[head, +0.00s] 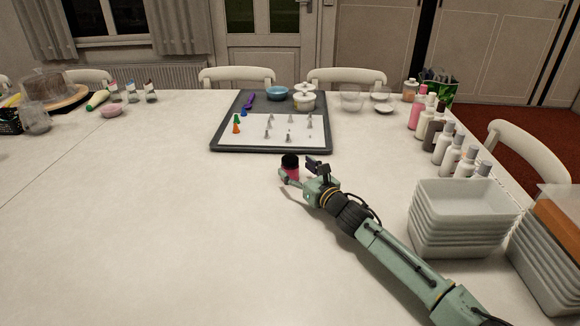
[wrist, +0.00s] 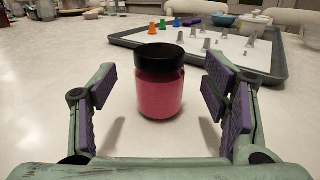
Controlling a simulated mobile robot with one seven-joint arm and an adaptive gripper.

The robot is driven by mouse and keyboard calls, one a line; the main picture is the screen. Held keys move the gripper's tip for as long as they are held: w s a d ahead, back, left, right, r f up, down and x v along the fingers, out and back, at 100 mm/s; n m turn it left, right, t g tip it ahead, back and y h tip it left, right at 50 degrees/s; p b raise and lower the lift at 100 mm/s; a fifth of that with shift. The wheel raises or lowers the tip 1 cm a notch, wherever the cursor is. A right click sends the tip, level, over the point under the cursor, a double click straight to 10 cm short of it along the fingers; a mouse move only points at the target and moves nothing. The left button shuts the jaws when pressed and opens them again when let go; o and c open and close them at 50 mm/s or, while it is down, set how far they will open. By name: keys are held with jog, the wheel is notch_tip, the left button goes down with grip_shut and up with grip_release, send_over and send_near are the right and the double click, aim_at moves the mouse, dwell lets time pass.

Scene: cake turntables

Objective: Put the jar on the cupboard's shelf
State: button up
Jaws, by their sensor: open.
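A small jar with red-pink contents and a black lid stands upright on the white table in the head view (head: 291,170), just in front of the grey tray. In the wrist view the jar (wrist: 160,88) is centred ahead, between the two purple-padded fingers. My gripper (head: 303,176) is open, with a finger to each side of the jar and clear gaps between pads and glass; it also shows in the wrist view (wrist: 160,100). I see no cupboard shelf that I can make out for certain; tall panelled doors (head: 490,45) stand at the back right.
The grey tray (head: 217,140) holds piping nozzles, a blue bowl and a white pot. Stacked grey bins (head: 460,225) stand to the right of my arm. Several bottles (head: 443,143) line the right edge.

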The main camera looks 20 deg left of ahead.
aim_at(295, 167)
jog(key=p+x, duration=0.1)
jog(key=x, duration=0.3)
jog(key=shift+c, duration=0.6)
jog(key=c, duration=1.3)
jog(key=shift+c, duration=0.2)
jog(key=shift+r, duration=0.15)
notch_tip(295, 167, up, 28)
jog(key=b, duration=0.3)
